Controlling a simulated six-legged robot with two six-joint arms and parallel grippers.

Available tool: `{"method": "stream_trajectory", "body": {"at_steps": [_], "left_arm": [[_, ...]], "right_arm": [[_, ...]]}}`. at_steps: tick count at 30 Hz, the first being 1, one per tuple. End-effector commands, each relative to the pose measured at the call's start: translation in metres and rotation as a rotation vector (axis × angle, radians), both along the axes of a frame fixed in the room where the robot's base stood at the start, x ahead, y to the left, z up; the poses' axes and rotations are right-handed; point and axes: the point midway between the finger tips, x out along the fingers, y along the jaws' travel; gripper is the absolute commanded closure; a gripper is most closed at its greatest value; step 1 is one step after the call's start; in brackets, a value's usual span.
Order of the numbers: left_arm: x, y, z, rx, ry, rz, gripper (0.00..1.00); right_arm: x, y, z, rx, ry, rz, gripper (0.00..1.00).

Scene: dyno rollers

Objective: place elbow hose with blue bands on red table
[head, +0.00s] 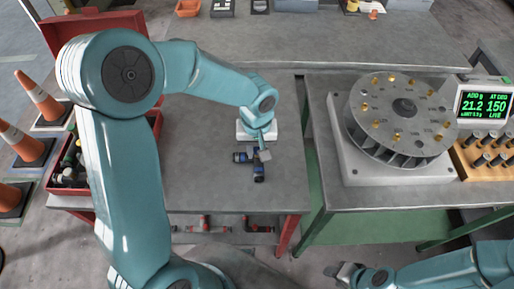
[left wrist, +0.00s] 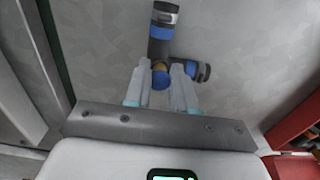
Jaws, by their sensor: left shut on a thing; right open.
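The elbow hose with blue bands (head: 242,157) is dark grey and sits over the grey top of the red-legged table (head: 200,185), near its front right part. I cannot tell if it touches the top. My left gripper (head: 264,153) points down and is shut on the hose. In the left wrist view, the hose (left wrist: 161,32) shows between and beyond the fingers of the left gripper (left wrist: 161,88), with grey ends and blue bands. The fingers hide part of its middle. My right gripper (head: 343,270) is open and empty, low in front of the green-legged table.
A red bin (head: 53,180) of dark parts stands at the table's left edge, with traffic cones (head: 22,142) beyond. The green-legged table (head: 375,198) holds a round finned rotor (head: 404,106) and a display (head: 484,104). A gap separates the tables. Red parts (head: 203,224) lie below the red-legged table.

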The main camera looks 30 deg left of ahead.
Motion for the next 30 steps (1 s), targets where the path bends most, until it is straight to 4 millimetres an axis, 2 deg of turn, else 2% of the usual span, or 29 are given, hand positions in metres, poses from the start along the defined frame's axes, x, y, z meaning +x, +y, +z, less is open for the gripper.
{"method": "stream_trajectory", "body": {"at_steps": [1,3,11,15,17,24,30], "left_arm": [[0.0,0.0,-0.001,0.0,0.0,0.0,0.69],[0.0,0.0,-0.001,0.0,0.0,0.0,0.5],[0.0,0.0,0.0,0.0,0.0,0.0,0.5],[0.001,0.0,0.009,0.001,-0.003,0.0,0.5],[0.001,0.0,0.02,0.001,-0.006,0.0,0.5],[0.001,0.0,0.077,0.0,-0.007,0.001,0.5],[0.001,0.0,0.111,0.0,-0.004,0.0,0.5]], "right_arm": [[0.0,0.0,-0.002,0.0,0.0,0.0,0.57],[0.0,0.0,-0.001,0.0,0.0,0.0,0.57],[0.0,0.0,0.0,0.0,0.0,0.0,0.57],[0.0,0.0,0.004,0.0,0.0,0.0,0.57],[0.0,0.0,0.004,0.0,0.0,0.0,0.57],[0.0,0.0,0.007,0.0,0.0,0.0,0.57],[0.0,0.0,0.009,0.0,0.0,0.0,0.57]]}}
